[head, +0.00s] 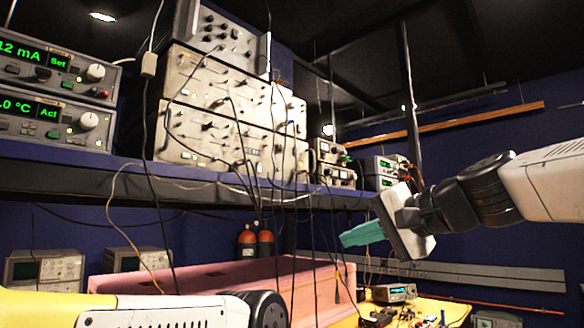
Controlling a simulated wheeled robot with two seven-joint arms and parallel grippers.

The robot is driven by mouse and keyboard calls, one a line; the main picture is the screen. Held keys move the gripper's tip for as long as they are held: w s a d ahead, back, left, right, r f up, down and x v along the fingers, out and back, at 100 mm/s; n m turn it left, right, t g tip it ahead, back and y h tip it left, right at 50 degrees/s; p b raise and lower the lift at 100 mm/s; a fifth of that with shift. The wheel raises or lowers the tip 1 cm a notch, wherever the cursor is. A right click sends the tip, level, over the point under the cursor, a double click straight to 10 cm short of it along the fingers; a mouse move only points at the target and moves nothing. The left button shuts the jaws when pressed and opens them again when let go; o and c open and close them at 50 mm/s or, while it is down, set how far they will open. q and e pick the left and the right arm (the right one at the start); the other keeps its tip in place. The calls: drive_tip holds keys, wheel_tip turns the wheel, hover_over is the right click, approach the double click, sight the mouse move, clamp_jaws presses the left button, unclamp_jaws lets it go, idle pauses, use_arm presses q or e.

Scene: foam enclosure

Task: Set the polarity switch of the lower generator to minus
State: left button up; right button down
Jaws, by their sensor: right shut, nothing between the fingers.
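Two large beige panels with rows of knobs, switches and plugged cables stand stacked on the shelf: an upper generator (213,80) and a lower generator (213,135). I take these as the generators; the frame does not label them. The small switches are too small for me to tell which is the polarity switch or how it is set. My right gripper (346,238) has teal fingers and is shut and empty. It hangs in the air to the right of and below the generators, clear of them. My left gripper is out of view; only its arm shows at the bottom.
The dark shelf edge (90,163) runs below the instruments. Loose cables hang in front of the panels. Green-display meters (55,120) stand at left, smaller instruments (333,165) right of the generators. A pink foam enclosure (225,278) and a cluttered yellow table (445,309) lie below.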

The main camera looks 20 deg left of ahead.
sight(261, 164)
drive_tip(key=w+a+r+m+y, duration=0.1)
drive_tip(key=a+r+y, duration=0.4)
drive_tip(key=r, duration=0.9)
drive_tip(key=a+m, duration=0.1)
drive_tip(key=a, duration=0.2)
drive_tip(key=shift+r, duration=0.35)
drive_tip(key=x, duration=1.4)
drive_tip(key=shift+s+r, duration=0.1)
